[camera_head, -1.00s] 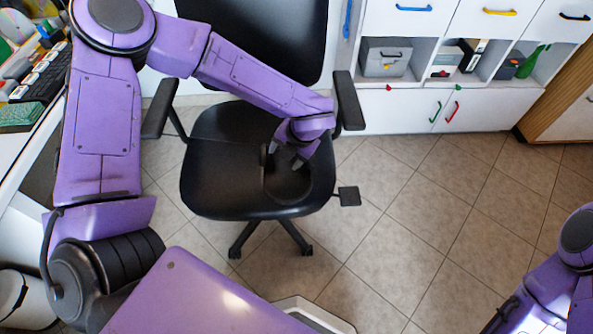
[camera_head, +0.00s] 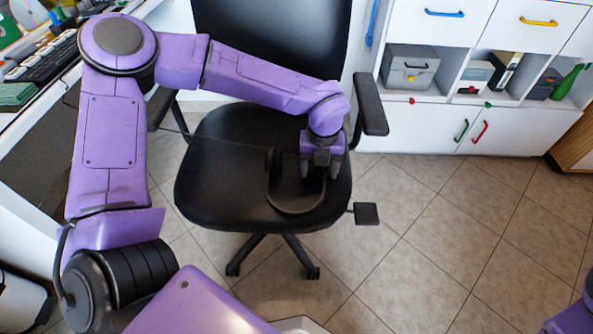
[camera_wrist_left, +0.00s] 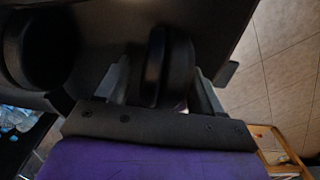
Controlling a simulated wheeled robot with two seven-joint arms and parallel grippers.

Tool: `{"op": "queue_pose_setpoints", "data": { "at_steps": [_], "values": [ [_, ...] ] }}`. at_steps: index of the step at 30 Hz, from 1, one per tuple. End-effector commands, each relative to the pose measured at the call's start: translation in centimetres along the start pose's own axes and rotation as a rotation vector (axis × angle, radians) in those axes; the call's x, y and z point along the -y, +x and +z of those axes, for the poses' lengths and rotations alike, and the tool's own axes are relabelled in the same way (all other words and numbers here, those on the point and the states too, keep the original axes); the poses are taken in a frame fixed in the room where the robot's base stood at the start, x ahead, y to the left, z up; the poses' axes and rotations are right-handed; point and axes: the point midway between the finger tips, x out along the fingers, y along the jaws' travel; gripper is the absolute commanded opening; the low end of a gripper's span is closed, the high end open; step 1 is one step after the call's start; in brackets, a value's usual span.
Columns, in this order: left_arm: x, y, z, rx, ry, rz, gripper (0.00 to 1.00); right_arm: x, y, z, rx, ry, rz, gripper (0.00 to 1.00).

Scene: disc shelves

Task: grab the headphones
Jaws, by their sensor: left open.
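The black headphones lie on the dark seat of the office chair (camera_head: 225,190). Their headband (camera_head: 297,211) curves toward the seat's front edge, and one ear cup (camera_head: 272,160) stands left of my gripper. My left gripper (camera_head: 320,172) is over the other, right-hand ear cup, fingers pointing down. In the left wrist view, an ear cup (camera_wrist_left: 168,65) stands between the open fingers, with gaps beside it. The other ear cup (camera_wrist_left: 40,48) is at upper left there. Black on black makes contact hard to see. My right gripper is out of frame; only part of that arm shows at lower right.
The chair's armrest (camera_head: 369,103) is close to the right of my left wrist, and the backrest (camera_head: 270,45) rises behind. A desk with a keyboard (camera_head: 45,62) is at left. A white cabinet (camera_head: 425,130) stands at back right. Tiled floor right of the chair is clear.

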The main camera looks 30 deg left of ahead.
Motion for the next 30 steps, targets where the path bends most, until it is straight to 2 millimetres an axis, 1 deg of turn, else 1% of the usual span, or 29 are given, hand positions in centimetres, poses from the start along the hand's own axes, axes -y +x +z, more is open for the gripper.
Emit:
{"op": "queue_pose_setpoints", "data": {
  "at_steps": [1,5,6,8,9,11,12,19,22,25,27,29,30],
  "values": [
    [0.0,0.2,0.0,0.001,0.001,-0.001,0.67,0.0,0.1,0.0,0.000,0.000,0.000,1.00],
    [0.0,0.1,0.0,0.001,0.001,-0.001,0.67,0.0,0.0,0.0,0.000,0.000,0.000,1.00],
    [0.0,0.1,0.0,0.001,0.001,-0.001,0.60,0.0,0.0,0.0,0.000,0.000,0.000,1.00],
    [0.0,0.1,0.0,0.001,0.001,-0.001,0.41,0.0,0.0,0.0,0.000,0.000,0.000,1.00],
    [0.0,0.1,0.0,0.001,0.001,-0.001,0.28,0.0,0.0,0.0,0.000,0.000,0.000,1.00],
    [0.0,0.1,0.0,0.001,0.001,-0.001,0.08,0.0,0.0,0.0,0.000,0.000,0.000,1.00],
    [0.0,0.1,0.0,0.001,0.002,-0.001,0.05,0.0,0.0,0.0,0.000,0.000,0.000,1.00],
    [0.1,0.0,0.0,0.002,0.002,-0.001,0.05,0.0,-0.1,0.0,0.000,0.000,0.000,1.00],
    [0.1,-0.7,0.0,0.002,0.001,-0.002,0.05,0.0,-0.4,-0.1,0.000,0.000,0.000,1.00],
    [0.1,-2.1,0.1,0.004,0.002,-0.004,0.05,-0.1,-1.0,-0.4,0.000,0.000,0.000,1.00],
    [0.1,-3.8,0.1,0.004,0.002,-0.004,0.05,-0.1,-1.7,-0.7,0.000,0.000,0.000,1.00],
    [-0.6,-5.0,-0.9,0.002,0.003,-0.005,0.05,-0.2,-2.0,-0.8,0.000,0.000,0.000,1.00],
    [-1.0,-6.1,-1.7,0.004,0.004,-0.006,0.05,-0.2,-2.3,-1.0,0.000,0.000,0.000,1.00]
  ]
}}
